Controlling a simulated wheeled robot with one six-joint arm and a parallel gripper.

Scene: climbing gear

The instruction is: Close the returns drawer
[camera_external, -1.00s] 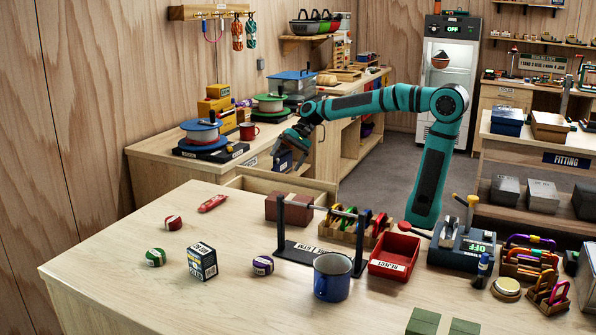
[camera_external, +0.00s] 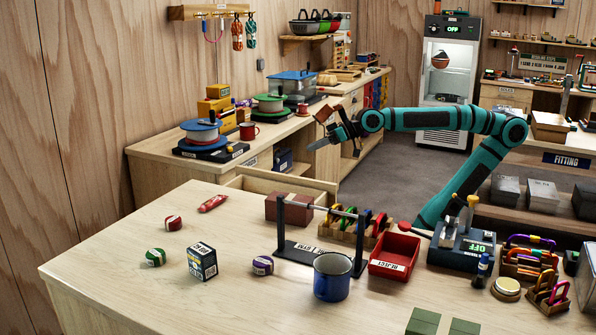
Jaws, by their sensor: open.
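A pale wooden drawer (camera_external: 328,188) stands pulled out at the far edge of the front workbench; its upper edges show, and the worktop hides its lower part. I can read no returns label on it. My gripper (camera_external: 322,129) is up behind and above the drawer, apart from it, with its end toward the left. The jaws are spread and I see nothing held between them. A small reddish-brown part shows at the upper jaw; I cannot tell what it is.
A red-brown box (camera_external: 284,208), a rack with a metal bar (camera_external: 318,208), a blue mug (camera_external: 332,277) and a red reject tray (camera_external: 393,256) stand on the worktop near the drawer. A back counter (camera_external: 152,150) holds cable spools. Grey floor lies open behind the drawer.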

